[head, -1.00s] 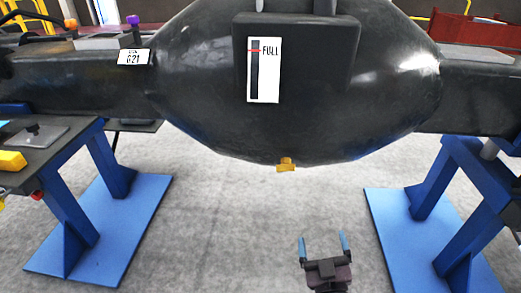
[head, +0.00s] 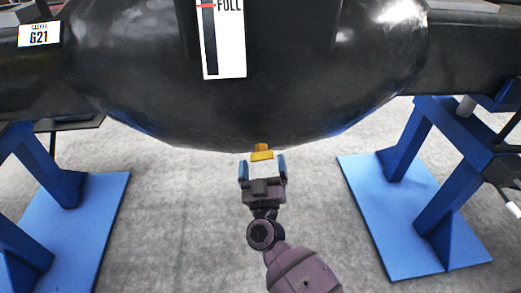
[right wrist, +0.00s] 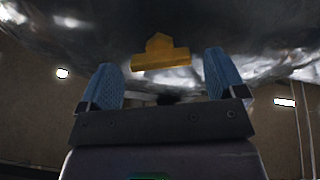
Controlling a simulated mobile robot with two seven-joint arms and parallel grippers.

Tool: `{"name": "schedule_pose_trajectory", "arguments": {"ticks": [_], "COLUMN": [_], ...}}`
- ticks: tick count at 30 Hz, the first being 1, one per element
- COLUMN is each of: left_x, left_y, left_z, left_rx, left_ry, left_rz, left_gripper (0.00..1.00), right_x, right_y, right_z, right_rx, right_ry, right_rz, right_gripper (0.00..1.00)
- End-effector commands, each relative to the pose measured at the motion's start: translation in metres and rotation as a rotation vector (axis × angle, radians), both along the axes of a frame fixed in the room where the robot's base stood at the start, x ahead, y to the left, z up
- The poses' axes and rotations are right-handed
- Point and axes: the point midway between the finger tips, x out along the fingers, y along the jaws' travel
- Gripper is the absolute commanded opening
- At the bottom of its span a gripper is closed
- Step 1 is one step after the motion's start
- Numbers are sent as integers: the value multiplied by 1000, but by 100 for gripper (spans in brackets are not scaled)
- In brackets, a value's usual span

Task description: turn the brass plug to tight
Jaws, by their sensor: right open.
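The brass plug (head: 262,153) sits at the bottom of the big black casting (head: 250,110). My right gripper (head: 262,168) is open just below and in front of the plug, its two blue fingers apart and pointing up toward it. In the right wrist view the plug (right wrist: 160,54) shows as a wide bar with a smaller block on top, between and beyond the fingertips (right wrist: 164,72). No contact with the fingers can be seen. My left gripper is not in view.
Blue stands with flat foot plates (head: 410,220) hold the casting on the right and left (head: 75,215). A white FULL gauge (head: 222,45) is on the casting's front. The grey floor between the stands is clear.

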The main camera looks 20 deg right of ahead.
Motion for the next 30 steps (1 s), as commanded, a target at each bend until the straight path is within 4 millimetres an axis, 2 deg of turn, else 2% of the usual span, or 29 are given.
{"name": "schedule_pose_trajectory", "arguments": {"ticks": [3, 9, 21, 30], "left_x": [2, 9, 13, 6], "left_y": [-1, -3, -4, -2], "left_z": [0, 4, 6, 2], "left_rx": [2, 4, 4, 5], "left_ry": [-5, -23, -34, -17], "left_rz": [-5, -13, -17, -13], "left_gripper": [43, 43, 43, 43], "right_x": [16, 33, 38, 37], "right_y": [-6, -12, -13, -13], "right_z": [5, 12, 15, 15], "right_rx": [0, -2, -1, 0], "right_ry": [0, 2, 2, 1], "right_rz": [1, 1, 1, 1], "right_gripper": [89, 89, 89, 43]}}
